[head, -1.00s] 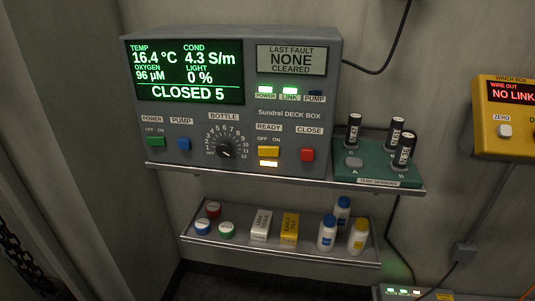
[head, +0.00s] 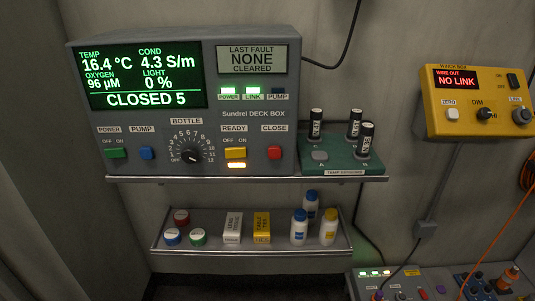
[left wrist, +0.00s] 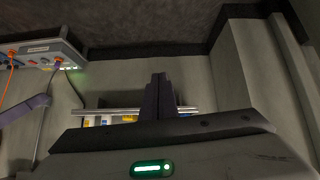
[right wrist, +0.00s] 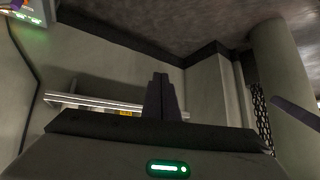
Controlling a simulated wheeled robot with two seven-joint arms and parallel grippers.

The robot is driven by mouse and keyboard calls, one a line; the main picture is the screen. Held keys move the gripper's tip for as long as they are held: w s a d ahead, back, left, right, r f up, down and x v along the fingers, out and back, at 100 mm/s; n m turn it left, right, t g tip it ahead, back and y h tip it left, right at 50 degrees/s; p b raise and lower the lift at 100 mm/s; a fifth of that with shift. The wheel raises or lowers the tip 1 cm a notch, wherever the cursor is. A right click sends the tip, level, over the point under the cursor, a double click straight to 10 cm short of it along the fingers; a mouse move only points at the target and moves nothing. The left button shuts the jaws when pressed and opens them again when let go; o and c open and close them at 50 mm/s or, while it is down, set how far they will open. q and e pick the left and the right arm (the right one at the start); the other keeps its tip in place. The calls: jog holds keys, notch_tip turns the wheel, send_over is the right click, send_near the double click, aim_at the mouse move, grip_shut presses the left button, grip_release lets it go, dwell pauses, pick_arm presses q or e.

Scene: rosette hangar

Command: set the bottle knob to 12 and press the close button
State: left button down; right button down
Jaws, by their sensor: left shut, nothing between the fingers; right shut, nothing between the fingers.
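The Sundrel deck box (head: 250,128) stands on a wall shelf in the head view. Its black bottle knob (head: 190,155) sits in a numbered dial; its white mark seems to point lower right, towards 12. The red close button (head: 274,153) is at the box's lower right. The display (head: 138,76) reads CLOSED 5. My left gripper (left wrist: 158,77) shows in the left wrist view, shut and empty. My right gripper (right wrist: 160,77) shows in the right wrist view, shut and empty. Neither gripper is in the head view, and neither touches the box.
A yellow ready switch (head: 235,153), a blue pump button (head: 147,153) and a green power switch (head: 115,153) flank the knob. A green sensor stand (head: 340,160) is right of the box. A lower shelf (head: 250,250) holds bottles, cartons and tubs. A yellow winch box (head: 480,128) hangs at right.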

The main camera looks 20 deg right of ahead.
aim_at(275, 153)
jog(key=w+d+r+n+t+p, duration=0.15)
jog(key=w+r+n+t, duration=0.25)
jog(key=w+r+n, duration=0.5)
jog(key=w+d+r+n+t+p, duration=0.1)
jog(key=w+d+r+n+t, duration=0.2)
jog(key=w+r, duration=0.7)
pick_arm(q)
jog(key=shift+s+a+r+p, duration=0.15)
jog(key=shift+a+r+p, duration=0.1)
jog(key=shift+r, duration=0.25)
jog(key=shift+s+a+r+p, duration=0.15)
jog(key=shift+a+r+p, duration=0.1)
jog(key=shift+r, duration=0.2)
pick_arm(e)
jog(key=a+r+n+t+y, duration=0.1)
jog(key=a+r+n+y, duration=0.1)
jog(key=r+n, duration=0.6)
jog(key=w+a+r+n+t+y, duration=0.1)
jog(key=a+r+n+y, duration=0.1)
jog(key=r+n+y, duration=0.3)
notch_tip(275, 153, up, 6)
jog(key=n, duration=0.3)
jog(key=shift+a+r, duration=0.2)
jog(key=shift+a, duration=0.15)
jog(key=shift+w+t, duration=0.25)
jog(key=shift+t, duration=0.05)
